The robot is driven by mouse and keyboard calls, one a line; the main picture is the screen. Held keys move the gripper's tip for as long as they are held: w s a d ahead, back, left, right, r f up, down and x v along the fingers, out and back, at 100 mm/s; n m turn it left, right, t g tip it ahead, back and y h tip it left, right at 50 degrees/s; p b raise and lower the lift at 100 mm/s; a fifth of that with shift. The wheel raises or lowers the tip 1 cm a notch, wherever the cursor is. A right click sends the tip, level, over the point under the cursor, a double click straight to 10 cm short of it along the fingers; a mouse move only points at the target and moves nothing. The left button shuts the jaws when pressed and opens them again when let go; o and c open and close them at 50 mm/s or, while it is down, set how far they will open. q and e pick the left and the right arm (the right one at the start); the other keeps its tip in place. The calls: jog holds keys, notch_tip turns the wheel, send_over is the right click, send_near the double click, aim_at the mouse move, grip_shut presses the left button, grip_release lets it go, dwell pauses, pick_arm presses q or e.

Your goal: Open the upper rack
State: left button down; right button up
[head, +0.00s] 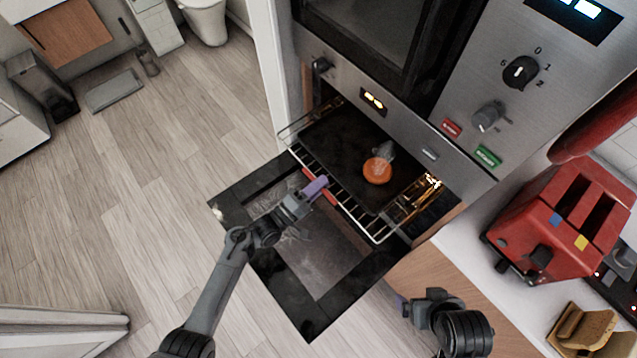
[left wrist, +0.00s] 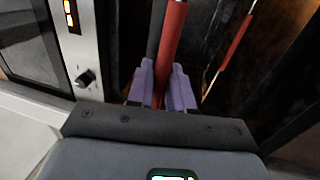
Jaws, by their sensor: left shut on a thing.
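The oven's upper rack (head: 378,236) is a wire rack that reaches out of the oven opening over the lowered door. A dark tray (head: 340,146) lies on it. A red bar (head: 329,197) runs along the rack's front edge. My left gripper (head: 315,188) is at this front edge. In the left wrist view, the purple fingers (left wrist: 163,88) are closed around a red bar (left wrist: 170,40). A second red bar (left wrist: 238,45) shows farther right, apart from the fingers. My right gripper (head: 403,303) is low at the right, away from the rack; its jaw gap is unclear.
The oven door (head: 262,190) hangs open below the rack. An orange round item (head: 377,170) sits on the tray. A red toaster (head: 575,215) stands on the counter at right. Wooden floor (head: 150,190) is clear at left.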

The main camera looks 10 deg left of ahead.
pick_arm(q)
jog(key=c, duration=1.2)
grip_release()
jog(key=v, duration=1)
jog(key=shift+s+a, duration=0.25)
jog(key=shift+a, duration=0.05)
jog(key=shift+f, duration=0.2)
